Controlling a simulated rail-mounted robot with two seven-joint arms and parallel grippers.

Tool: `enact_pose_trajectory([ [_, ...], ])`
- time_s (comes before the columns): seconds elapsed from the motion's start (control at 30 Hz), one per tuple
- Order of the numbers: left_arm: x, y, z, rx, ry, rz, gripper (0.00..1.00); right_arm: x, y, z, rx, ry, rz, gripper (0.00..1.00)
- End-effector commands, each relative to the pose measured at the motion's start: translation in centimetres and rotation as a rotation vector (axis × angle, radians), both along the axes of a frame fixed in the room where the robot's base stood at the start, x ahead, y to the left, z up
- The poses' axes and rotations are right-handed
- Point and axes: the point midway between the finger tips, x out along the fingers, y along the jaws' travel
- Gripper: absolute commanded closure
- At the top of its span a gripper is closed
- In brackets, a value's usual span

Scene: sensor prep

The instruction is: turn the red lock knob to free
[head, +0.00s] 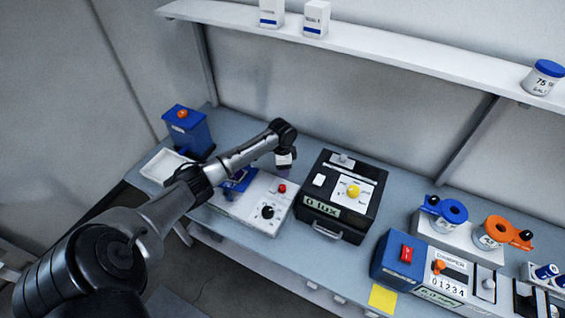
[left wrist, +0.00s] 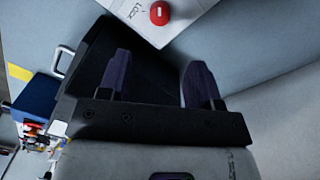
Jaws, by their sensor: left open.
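The red lock knob (head: 282,188) sits on the right part of a white panel unit (head: 243,214) on the bench, beside a black knob (head: 267,212). In the left wrist view the red knob (left wrist: 160,13) has a white mark on top, with a printed word that looks like "Lock" beside it. My left gripper (head: 284,171) hangs just behind the red knob in the head view. In the left wrist view its two purple fingers (left wrist: 158,70) stand apart, with nothing between them and the knob beyond their tips. My right gripper is out of view.
A blue container (head: 187,132) and a white tray (head: 166,166) are at the left. A blue counter unit (head: 397,258) and tape rolls are farther right. A shelf (head: 380,42) runs above.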

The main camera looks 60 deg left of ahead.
Motion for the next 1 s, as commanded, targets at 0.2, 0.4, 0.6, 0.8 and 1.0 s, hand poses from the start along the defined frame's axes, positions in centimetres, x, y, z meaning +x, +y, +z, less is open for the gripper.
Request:
enact_pose_trajectory([
  [0.2, 0.0, 0.1, 1.7, 0.002, -0.001, -0.001, 0.42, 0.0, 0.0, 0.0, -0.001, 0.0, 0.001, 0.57],
  [0.4, 0.0, 0.1, 2.1, 0.001, 0.0, 0.0, 0.42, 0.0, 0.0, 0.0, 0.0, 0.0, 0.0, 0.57],
  [0.6, 0.1, 0.1, 2.1, 0.001, 0.0, 0.0, 0.42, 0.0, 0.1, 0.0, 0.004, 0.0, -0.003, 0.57],
  [0.8, 0.1, 0.1, 2.1, 0.001, 0.0, 0.0, 0.42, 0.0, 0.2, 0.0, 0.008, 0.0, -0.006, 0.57],
  [1.0, 0.0, 0.1, 2.0, 0.001, 0.0, 0.007, 0.42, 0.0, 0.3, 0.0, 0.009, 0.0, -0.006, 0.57],
])
